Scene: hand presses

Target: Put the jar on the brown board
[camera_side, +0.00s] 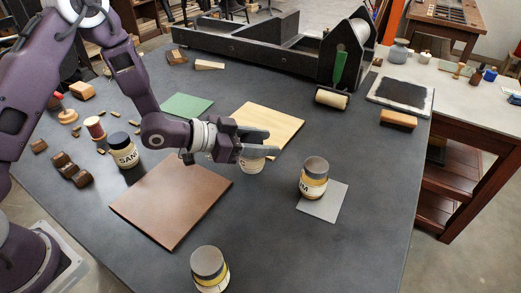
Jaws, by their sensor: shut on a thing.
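The brown board (170,205) lies flat and bare to the left of the held jar, towards the front.
A grey-lidded jar (313,180) stands on a grey square (322,208). Another jar (209,269) stands at the front edge, and a dark-lidded jar (123,151) stands behind the brown board. A light wooden board (272,122) and a green board (186,105) lie behind.

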